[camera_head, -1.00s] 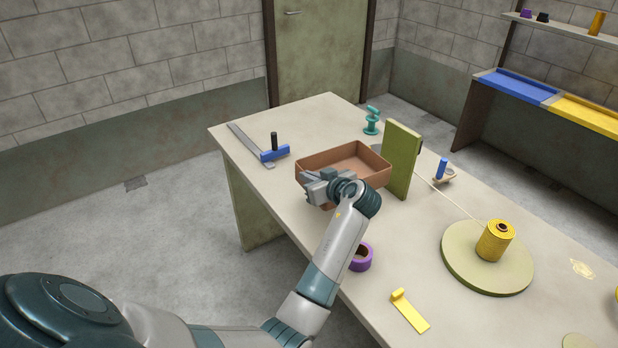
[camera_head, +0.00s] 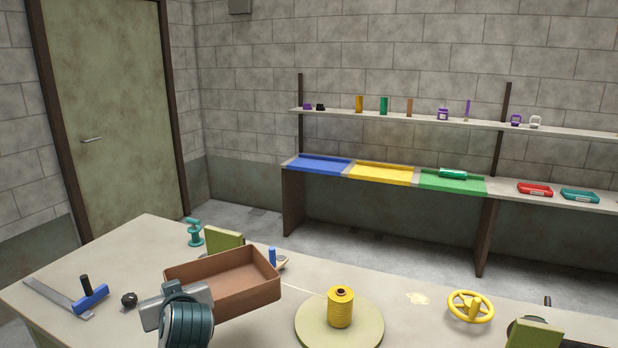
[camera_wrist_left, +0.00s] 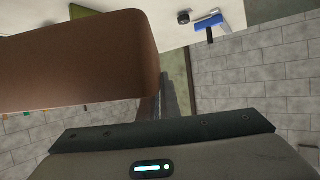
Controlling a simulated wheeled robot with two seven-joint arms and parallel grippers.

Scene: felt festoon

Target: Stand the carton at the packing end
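The carton (camera_head: 238,290) is a brown, open-topped box near the table's left part in the head view. It looks raised above the tabletop, upright with its opening up, and hides part of a green block. My left gripper (camera_head: 176,297) is at the carton's near left side and appears shut on its wall; the fingertips are mostly hidden. In the left wrist view the carton (camera_wrist_left: 80,62) fills the upper left, close to the gripper body, with table and wall beyond it. My right gripper is in no view.
On the table (camera_head: 110,250) are a blue clamp-like tool (camera_head: 90,298), a black knob (camera_head: 129,300), a teal stand (camera_head: 194,232), the green block (camera_head: 225,239), a yellow spool (camera_head: 340,306) on a round disc, and a yellow handwheel (camera_head: 470,306). Shelves with coloured trays line the far wall.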

